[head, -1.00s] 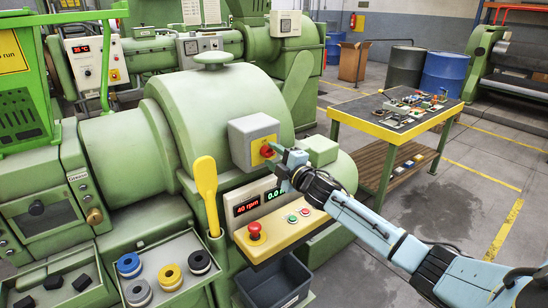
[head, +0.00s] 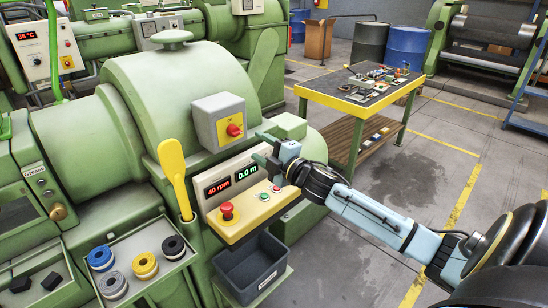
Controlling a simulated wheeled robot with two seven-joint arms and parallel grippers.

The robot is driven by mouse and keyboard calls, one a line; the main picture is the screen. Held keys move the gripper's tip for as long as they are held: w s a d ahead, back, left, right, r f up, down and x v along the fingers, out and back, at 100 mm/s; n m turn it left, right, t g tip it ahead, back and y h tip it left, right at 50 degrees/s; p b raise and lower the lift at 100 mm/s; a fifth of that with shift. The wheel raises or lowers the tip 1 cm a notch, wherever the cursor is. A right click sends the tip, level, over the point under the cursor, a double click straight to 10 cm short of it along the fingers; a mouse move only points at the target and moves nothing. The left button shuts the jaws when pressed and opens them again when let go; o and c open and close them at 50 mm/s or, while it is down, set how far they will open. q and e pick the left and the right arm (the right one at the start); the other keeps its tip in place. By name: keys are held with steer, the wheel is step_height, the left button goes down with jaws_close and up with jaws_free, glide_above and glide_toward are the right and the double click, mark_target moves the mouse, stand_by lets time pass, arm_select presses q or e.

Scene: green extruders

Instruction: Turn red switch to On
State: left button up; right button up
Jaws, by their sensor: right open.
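The red switch (head: 233,130) is a rotary knob on a yellow plate, on the front of a grey box (head: 206,124) fixed to the green extruder (head: 150,95). The knob looks slanted; its labels are too small to read. My right gripper (head: 264,148) is open and empty, to the right of the knob and a little below it. Its fingers point left towards the machine, and I see a gap between them and the knob. My left gripper is not in view.
Below the switch are a lit panel (head: 232,175) reading 40 rpm and 0.0 m, a red mushroom button (head: 227,211) and a dark bin (head: 250,268). A yellow paddle (head: 174,175) stands at left.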

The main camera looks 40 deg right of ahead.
steer(key=shift+s+d+f, duration=0.1)
steer(key=shift+s, duration=1.05)
steer(key=shift+s+d, duration=0.1)
steer(key=shift+s, duration=1.05)
